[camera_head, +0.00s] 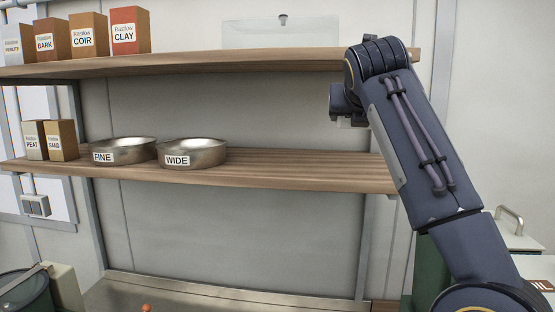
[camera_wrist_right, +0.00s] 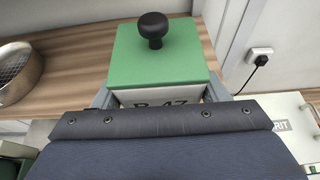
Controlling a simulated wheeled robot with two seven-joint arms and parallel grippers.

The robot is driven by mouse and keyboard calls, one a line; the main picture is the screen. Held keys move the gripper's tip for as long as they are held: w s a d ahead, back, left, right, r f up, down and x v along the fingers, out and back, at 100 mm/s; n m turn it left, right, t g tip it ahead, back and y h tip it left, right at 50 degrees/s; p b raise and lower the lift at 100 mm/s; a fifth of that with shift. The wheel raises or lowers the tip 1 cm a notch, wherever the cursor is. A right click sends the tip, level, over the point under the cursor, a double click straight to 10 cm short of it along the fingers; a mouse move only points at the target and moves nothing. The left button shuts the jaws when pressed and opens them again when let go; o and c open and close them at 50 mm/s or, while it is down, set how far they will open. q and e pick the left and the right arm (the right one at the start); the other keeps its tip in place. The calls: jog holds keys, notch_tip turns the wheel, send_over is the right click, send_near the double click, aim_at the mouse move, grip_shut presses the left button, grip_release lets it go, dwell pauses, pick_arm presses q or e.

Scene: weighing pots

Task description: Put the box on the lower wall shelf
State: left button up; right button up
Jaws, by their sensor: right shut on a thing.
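The box (camera_wrist_right: 158,58) has a green lid with a black knob and a pale front with a partly hidden dark label. My right gripper (camera_wrist_right: 160,92) is shut on it, with a grey finger at each side. In the right wrist view the box is in front of the wooden lower wall shelf (camera_head: 300,172); I cannot tell if it touches the board. In the head view my right arm reaches to the shelf's right end and the box is hidden. My left gripper is not in view.
Two metal sieves, FINE (camera_head: 122,152) and WIDE (camera_head: 193,155), stand left of centre on the lower shelf, beside the PEAT (camera_head: 33,141) and SAND (camera_head: 62,140) boxes. The board right of WIDE is clear. The upper shelf (camera_head: 230,66) overhangs it. A wall socket (camera_wrist_right: 262,53) is at right.

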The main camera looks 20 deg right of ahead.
jog(key=w+a+f, duration=0.2)
jog(key=w+f, duration=0.2)
jog(key=w, duration=0.4)
send_over(314, 172)
jog(key=s, duration=0.1)
notch_tip(314, 172, down, 5)
jog(key=shift+r+p, duration=0.1)
jog(key=shift+p, duration=0.2)
jog(key=shift+w+f, duration=0.35)
jog(key=shift+f, duration=1.6)
jog(key=shift+f, duration=0.1)
jog(key=shift+f, duration=0.15)
jog(key=o, duration=1.1)
